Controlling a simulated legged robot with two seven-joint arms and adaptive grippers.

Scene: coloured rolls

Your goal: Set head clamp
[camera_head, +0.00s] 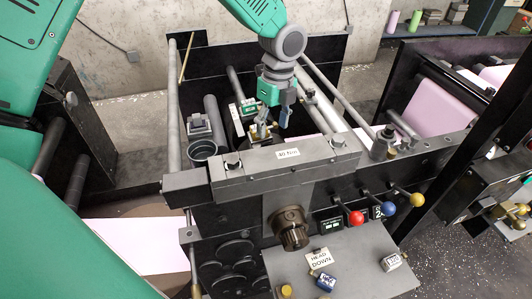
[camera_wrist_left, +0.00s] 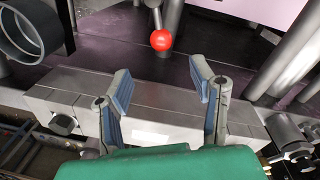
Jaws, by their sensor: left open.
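My left gripper (camera_head: 272,115) comes down from the top of the head view, above the press frame behind the grey crossbar (camera_head: 278,160). It is open; its two grey-blue fingers also show in the wrist view (camera_wrist_left: 207,88), spread with nothing between their pads. A lever with a red ball knob (camera_wrist_left: 161,40) stands beyond the fingertips in the wrist view, apart from them. A pale metal bar (camera_wrist_left: 160,128) with bolts runs below and behind the fingers there. In the head view I cannot make out this lever behind the gripper. My right gripper is not in view.
Levers with red (camera_head: 356,217), blue (camera_head: 389,208) and yellow (camera_head: 417,199) knobs stick out at the front right. A "HEAD DOWN" label (camera_head: 319,258) sits on the front plate.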

